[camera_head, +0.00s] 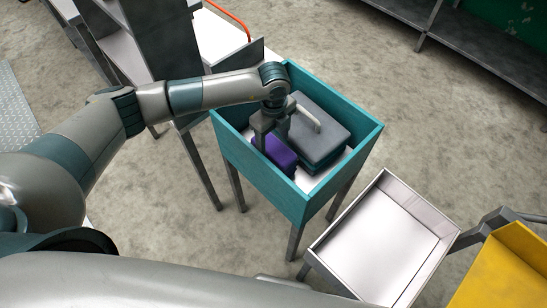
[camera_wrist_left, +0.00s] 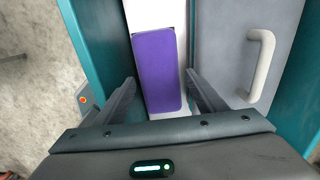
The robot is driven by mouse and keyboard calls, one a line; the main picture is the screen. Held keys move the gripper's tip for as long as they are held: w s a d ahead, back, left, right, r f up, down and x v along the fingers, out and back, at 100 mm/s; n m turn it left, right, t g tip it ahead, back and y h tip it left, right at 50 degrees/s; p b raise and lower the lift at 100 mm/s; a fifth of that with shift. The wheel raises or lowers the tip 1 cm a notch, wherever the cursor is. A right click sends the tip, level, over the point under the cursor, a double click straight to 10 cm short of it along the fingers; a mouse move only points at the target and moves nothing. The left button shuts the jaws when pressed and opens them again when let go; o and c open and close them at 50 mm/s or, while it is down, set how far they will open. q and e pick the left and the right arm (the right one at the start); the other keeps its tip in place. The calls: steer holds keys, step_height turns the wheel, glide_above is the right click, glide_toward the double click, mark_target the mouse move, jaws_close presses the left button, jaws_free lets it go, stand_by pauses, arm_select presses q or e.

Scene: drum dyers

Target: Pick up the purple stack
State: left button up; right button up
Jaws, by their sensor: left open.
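The purple stack (camera_head: 275,150) is a block inside a teal bin on legs (camera_head: 248,163), on the bin's left side. In the left wrist view the purple stack (camera_wrist_left: 158,72) lies on a white surface. My left gripper (camera_head: 269,136) is inside the bin, just over the purple stack. In the left wrist view my left gripper's fingers (camera_wrist_left: 163,98) are apart, one on each side of the stack's near end, with a gap at each side. My gripper hides part of the stack in the head view. My right gripper is out of view.
A grey case with a light handle (camera_head: 320,130) lies in the bin, close right of the purple stack. The bin's teal walls surround both. An empty metal tray (camera_head: 385,235) stands at the right, with a yellow surface (camera_head: 505,270) beyond it. Grey shelving (camera_head: 140,50) stands behind my left arm.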

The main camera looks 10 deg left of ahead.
mark_target(273, 146)
arm_select(q)
steer(key=shift+f+b, duration=1.75)
steer(key=shift+f, duration=0.85)
steer(key=c, duration=1.1)
steer(key=shift+o, duration=0.2)
steer(key=shift+r, duration=0.1)
step_height(273, 146, up, 9)
steer(key=p, duration=0.6)
steer(key=shift+r+p, duration=0.4)
steer(key=shift+r, duration=0.05)
